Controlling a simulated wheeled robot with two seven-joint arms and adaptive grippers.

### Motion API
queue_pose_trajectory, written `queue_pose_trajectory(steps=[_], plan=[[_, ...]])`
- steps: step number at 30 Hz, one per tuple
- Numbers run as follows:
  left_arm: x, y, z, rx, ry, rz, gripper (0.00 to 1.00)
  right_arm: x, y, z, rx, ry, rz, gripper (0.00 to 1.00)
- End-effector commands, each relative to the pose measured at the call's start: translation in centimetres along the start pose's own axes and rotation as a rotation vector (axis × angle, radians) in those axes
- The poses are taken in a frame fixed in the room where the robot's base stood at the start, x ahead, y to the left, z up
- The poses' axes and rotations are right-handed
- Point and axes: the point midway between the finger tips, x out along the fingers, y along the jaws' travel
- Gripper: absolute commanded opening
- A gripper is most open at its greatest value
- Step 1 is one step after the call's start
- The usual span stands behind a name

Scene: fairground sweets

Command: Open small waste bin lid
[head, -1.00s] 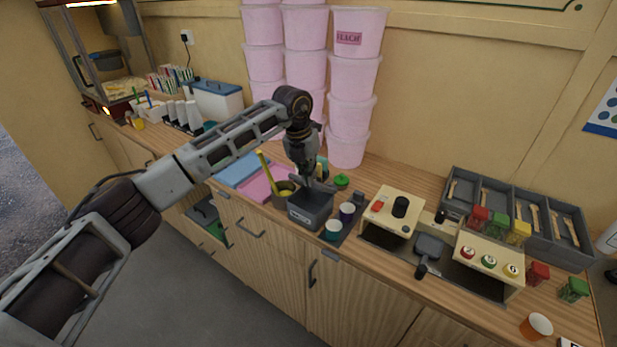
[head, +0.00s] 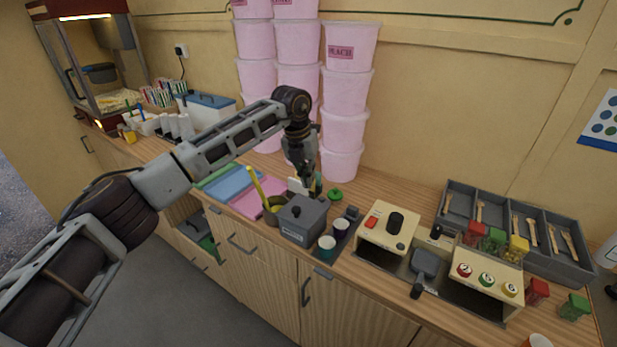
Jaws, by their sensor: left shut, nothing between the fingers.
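The small waste bin (head: 303,228) is a grey box with a pale label on its front, standing on the wooden counter near the front edge. Its grey lid (head: 311,209) with a small dark knob lies over the top and looks shut. My left gripper (head: 306,194) points down just behind the lid's rear edge. It is shut and empty. I cannot tell whether its fingertips touch the lid. My right gripper is out of view.
A pot with a yellow-handled tool (head: 259,187) stands close left of the bin. Two small cups (head: 327,246) stand close right. Tall pink tubs (head: 343,130) rise behind. A burner unit (head: 388,230) is further right.

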Motion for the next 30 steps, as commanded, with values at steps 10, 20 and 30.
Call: queue_pose_trajectory(steps=[10,20,30], plan=[[0.1,0.0,0.0,0.000,0.000,0.000,0.00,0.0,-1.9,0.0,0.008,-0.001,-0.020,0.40],[0.0,0.0,0.0,0.000,0.000,0.000,0.00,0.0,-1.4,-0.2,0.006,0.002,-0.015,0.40],[0.0,0.0,0.0,0.000,0.000,0.000,0.00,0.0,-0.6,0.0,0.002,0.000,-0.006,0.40]])
